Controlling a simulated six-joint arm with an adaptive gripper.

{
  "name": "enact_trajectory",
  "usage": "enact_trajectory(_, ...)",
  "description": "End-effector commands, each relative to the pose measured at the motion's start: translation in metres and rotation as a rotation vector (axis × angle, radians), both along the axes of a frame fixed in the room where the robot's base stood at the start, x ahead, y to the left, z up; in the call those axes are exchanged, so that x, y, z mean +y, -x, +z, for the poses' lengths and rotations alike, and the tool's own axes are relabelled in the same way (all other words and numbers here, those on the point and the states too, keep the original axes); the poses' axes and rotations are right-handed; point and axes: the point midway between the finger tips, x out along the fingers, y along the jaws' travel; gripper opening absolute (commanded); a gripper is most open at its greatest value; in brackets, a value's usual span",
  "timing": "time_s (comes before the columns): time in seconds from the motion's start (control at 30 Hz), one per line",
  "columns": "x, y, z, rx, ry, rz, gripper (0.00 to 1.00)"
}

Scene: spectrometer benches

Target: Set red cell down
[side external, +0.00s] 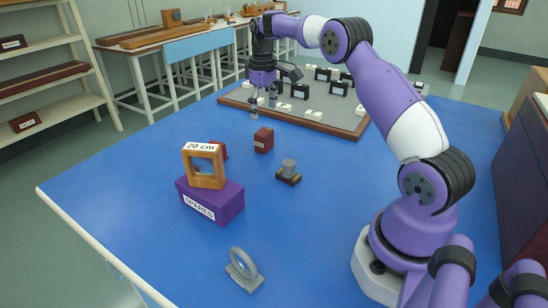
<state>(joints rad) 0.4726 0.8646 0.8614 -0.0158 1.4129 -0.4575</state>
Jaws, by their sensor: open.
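A dark red block (263,140) with a small white label, the likeliest red cell, stands upright on the blue table (330,230), in front of the grey board. Its label is too small to read. My gripper (263,106) is open, fingers pointing down, with nothing visible between them. It is above and behind the red block in the picture, by the board's left end, and appears apart from the block. Another red thing (225,151) is mostly hidden behind the wooden frame marked 20 cm.
The wooden frame (190,166) stands on a purple SPARES box (232,198). A grey cylinder on a dark base (288,172) and a ring-shaped lens holder (242,270) stand nearby. The wood-edged grey board (335,119) carries several small black and white parts.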

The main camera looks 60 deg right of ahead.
Motion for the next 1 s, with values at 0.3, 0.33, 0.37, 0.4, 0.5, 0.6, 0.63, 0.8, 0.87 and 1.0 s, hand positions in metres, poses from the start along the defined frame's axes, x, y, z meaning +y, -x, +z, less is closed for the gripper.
enact_trajectory(0.3, 0.012, 0.001, 0.042, -0.021, 0.009, 0.004, 0.9)
enact_trajectory(0.33, 0.017, 0.002, 0.048, -0.031, 0.013, 0.004, 0.9)
enact_trajectory(0.37, 0.025, 0.004, 0.056, -0.044, 0.018, 0.005, 0.9)
enact_trajectory(0.4, 0.036, 0.007, 0.067, -0.065, 0.025, 0.006, 0.9)
enact_trajectory(0.5, 0.072, 0.023, 0.093, -0.131, 0.041, 0.009, 0.9)
enact_trajectory(0.6, 0.108, 0.051, 0.113, -0.204, 0.05, 0.008, 0.9)
enact_trajectory(0.63, 0.118, 0.06, 0.116, -0.227, 0.051, 0.008, 0.9)
enact_trajectory(0.8, 0.166, 0.121, 0.115, -0.35, 0.043, 0.006, 0.9)
enact_trajectory(0.87, 0.177, 0.14, 0.108, -0.388, 0.035, 0.005, 0.9)
enact_trajectory(1.0, 0.193, 0.174, 0.088, -0.454, 0.015, 0.003, 0.9)
